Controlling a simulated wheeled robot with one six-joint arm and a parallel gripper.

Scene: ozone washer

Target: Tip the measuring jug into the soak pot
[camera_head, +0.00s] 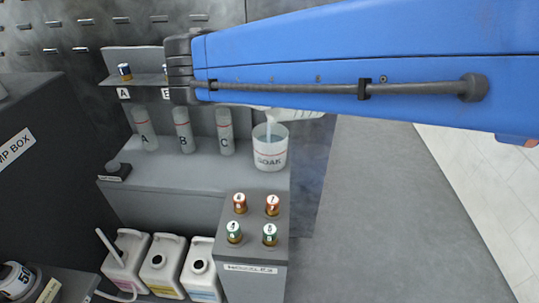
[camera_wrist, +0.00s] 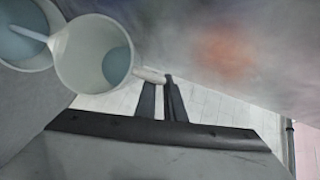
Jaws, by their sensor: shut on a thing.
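The soak pot (camera_head: 270,158), a white tub labelled SOAK, stands upright on the grey bench in the head view. The measuring jug (camera_head: 297,114) is mostly hidden behind my blue arm; a part of it shows above the right of the pot. A pale stream runs down from it into the pot. In the wrist view my gripper (camera_wrist: 160,80) is shut on the handle of the jug (camera_wrist: 88,50). The jug is tilted with its spout over the pot (camera_wrist: 25,45), and some bluish liquid shows inside it. Liquid also shows in the pot.
Cylinders marked A, B and C (camera_head: 184,130) stand left of the pot. A box with red and green knobs (camera_head: 252,255) stands in front of it. Several jerrycans (camera_head: 160,265) sit low at the left. The grey surface at right (camera_head: 390,220) is clear.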

